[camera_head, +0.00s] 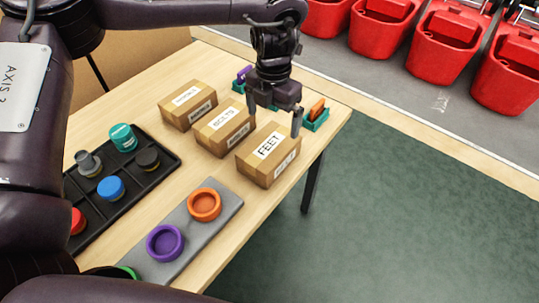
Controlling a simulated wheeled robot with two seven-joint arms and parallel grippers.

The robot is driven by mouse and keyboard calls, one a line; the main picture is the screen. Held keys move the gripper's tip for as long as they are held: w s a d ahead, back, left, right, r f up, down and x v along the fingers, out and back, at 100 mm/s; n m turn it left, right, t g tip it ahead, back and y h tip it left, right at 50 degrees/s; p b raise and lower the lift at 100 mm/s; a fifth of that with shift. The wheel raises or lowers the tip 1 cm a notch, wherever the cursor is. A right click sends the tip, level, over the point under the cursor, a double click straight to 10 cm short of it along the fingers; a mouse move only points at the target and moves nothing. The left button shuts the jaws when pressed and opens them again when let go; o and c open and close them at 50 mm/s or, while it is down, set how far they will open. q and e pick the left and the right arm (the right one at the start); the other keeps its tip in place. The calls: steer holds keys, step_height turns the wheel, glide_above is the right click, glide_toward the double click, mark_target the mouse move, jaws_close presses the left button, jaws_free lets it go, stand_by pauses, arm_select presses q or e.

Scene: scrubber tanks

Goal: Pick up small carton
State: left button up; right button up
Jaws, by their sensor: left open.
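Three brown cartons stand in a slanting row on the wooden table: a left carton with a label I cannot read clearly (178,117), a middle carton that seems to read BOLTS (211,141), and a right carton marked FEET (256,170). They look alike in size, so I cannot tell which one is the small carton. My left gripper (275,115) points down with its fingers apart and nothing between them. In the picture it overlaps the area just behind the middle and right cartons. Its exact height is unclear. My right gripper is not in view.
Teal trays hold a purple part (243,74) and an orange part (317,108) behind the cartons. A black divided tray (165,171) with several knobs and a grey board (185,218) with purple and orange rings lie in front. Red buckets (440,45) stand beyond the table.

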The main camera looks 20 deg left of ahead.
mark_target(269, 145)
arm_select(q)
step_height(269, 145, down, 4)
steer(key=b, duration=0.2)
steer(key=shift+s+r+b, duration=0.1)
steer(key=shift+r+b, duration=0.15)
steer(key=shift+b, duration=0.1)
steer(key=shift+f, duration=0.25)
steer(key=f, duration=0.4)
steer(key=s+f, duration=0.1)
steer(key=f, duration=0.1)
steer(key=shift+s+a+f+b, duration=0.1)
steer(key=shift+a+b, duration=0.15)
steer(key=shift+b, duration=0.05)
steer(key=shift+f, duration=0.5)
steer(key=c, duration=0.8)
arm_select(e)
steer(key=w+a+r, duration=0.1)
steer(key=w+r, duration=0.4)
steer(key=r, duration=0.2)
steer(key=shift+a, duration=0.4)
arm_select(q)
steer(key=shift+r, duration=0.1)
steer(key=shift+c, duration=0.2)
